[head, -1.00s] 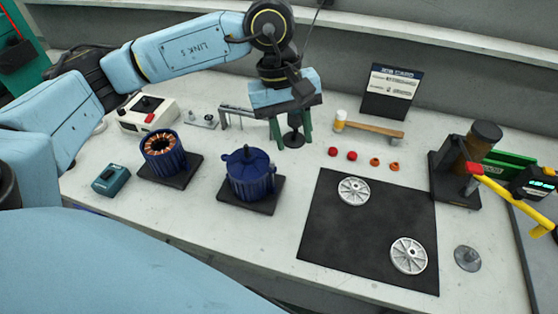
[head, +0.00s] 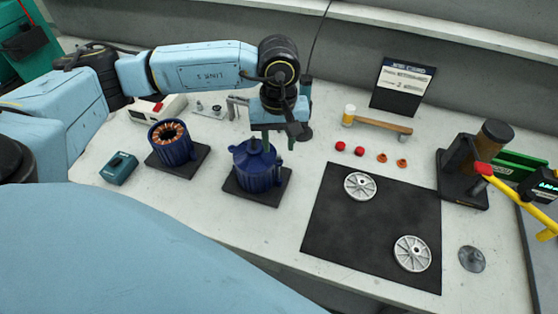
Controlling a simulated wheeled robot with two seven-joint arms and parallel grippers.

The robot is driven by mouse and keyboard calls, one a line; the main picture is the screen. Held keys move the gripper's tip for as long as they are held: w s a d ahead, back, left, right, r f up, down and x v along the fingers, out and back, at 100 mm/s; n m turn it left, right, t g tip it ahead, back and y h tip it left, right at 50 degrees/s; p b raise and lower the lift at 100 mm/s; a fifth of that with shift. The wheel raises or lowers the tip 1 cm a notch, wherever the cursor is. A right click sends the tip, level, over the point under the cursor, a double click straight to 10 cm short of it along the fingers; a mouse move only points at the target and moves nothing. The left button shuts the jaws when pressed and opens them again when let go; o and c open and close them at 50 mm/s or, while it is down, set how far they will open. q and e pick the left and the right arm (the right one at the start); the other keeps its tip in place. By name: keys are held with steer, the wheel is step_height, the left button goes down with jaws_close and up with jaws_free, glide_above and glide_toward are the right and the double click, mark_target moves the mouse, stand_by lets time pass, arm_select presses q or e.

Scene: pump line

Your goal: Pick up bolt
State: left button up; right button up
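I cannot make out a bolt for certain. Small upright metal pieces stand on a flat plate (head: 211,110) behind the motors; they are too small to name. My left gripper (head: 278,143) points down with its two green fingers apart and nothing seen between them. It is over the back right of the closed blue motor housing (head: 254,172), which stands on a black base; whether it touches the housing I cannot tell. My arm and gripper hide part of the bench behind. My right gripper is not in view.
An open blue motor with copper windings (head: 170,142) and a teal box (head: 119,168) stand to the left. A black mat (head: 345,235) with two metal discs lies to the right. Red and orange caps (head: 359,152) lie behind it. A press (head: 470,165) stands at far right.

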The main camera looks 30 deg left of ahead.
arm_select(q)
steer(key=shift+f, duration=1.4)
jaws_close()
step_height(320, 180, up, 10)
steer(key=shift+w, duration=0.1)
